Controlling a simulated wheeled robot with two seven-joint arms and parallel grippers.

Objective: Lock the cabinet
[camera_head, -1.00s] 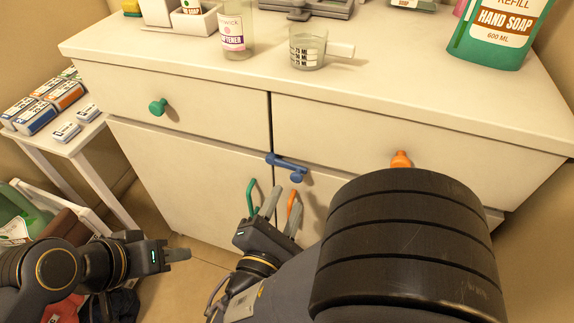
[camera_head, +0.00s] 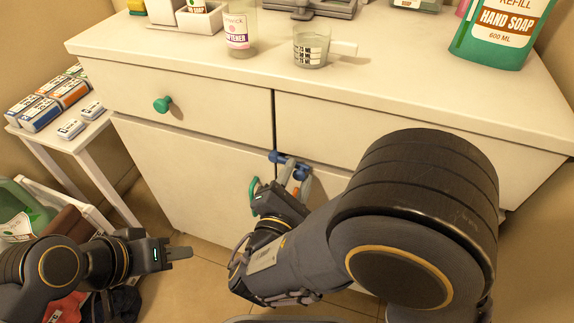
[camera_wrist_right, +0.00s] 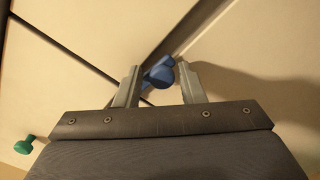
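The white cabinet (camera_head: 188,160) has two drawers above two doors. A blue latch (camera_head: 276,156) sits at the top of the gap between the doors and lies slanted, nearly crosswise. My right gripper (camera_head: 294,168) is at the latch, partly covering it. In the right wrist view the gripper's two fingers (camera_wrist_right: 159,76) stand apart, with the latch's blue knob (camera_wrist_right: 159,72) between or just beyond their tips. Firm contact cannot be seen. The green door handle (camera_head: 254,190) shows beside my right gripper. My left gripper (camera_head: 183,253) is away from the cabinet, low at left, seen side-on.
A green drawer knob (camera_head: 162,104) sticks out at left. A measuring cup (camera_head: 311,46), softener bottle (camera_head: 240,32) and hand soap (camera_head: 497,30) stand on the cabinet top. A small white side table (camera_head: 72,145) holds several boxes. My right arm hides the orange handles.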

